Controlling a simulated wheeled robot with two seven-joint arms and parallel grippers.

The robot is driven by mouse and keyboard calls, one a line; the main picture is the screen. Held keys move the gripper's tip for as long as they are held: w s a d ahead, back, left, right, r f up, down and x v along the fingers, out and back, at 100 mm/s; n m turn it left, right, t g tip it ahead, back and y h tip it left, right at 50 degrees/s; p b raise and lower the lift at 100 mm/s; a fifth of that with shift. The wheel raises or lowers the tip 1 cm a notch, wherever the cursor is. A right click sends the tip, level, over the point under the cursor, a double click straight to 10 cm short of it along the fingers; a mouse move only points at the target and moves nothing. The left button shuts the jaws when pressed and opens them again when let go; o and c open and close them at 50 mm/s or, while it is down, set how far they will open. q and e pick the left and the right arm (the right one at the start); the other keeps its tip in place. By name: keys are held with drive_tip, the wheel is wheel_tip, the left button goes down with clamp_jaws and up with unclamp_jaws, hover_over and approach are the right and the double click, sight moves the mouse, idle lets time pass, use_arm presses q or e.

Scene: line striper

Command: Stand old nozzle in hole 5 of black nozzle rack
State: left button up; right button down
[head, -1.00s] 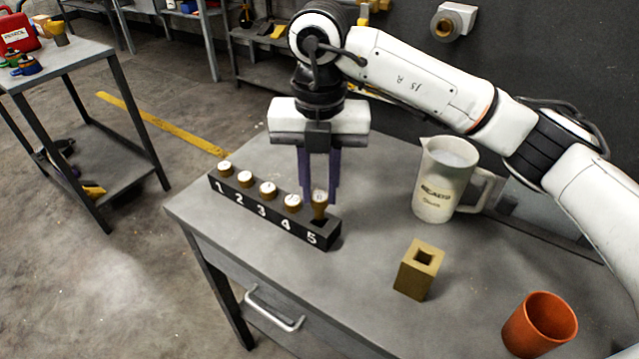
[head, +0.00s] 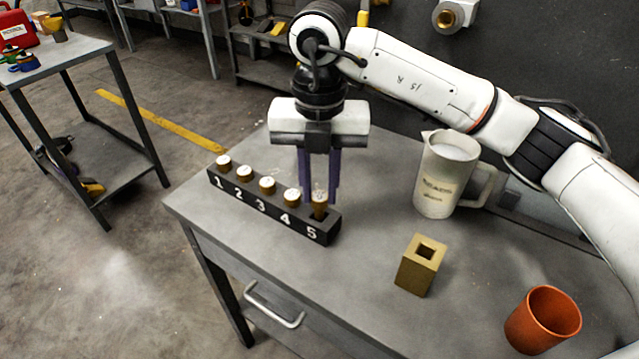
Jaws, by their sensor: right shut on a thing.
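The black nozzle rack (head: 262,210) lies along the left part of the grey table, its front marked 1 to 5. Several brass nozzles with white tops stand in holes 1 to 4. The old nozzle (head: 319,208) is upright at hole 5, with much of its body showing above the rack. My right gripper (head: 319,198) points straight down over hole 5 and is shut on the old nozzle. How deep its lower end sits in the hole is hard to tell. My left gripper is not in view.
A square brass block with a hole (head: 421,266), a translucent beaker jug (head: 445,178) and an orange cup (head: 542,320) stand on the table (head: 300,270) to the right of the rack. A side table (head: 70,55) is at far left.

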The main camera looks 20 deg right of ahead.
drive_tip(key=shift+f+b, duration=1.1)
drive_tip(key=shift+f, duration=0.3)
drive_tip(key=c, duration=1.1)
unclamp_jaws()
drive_tip(key=shift+r+p, duration=2.35)
drive_tip(key=shift+r, duration=1.2)
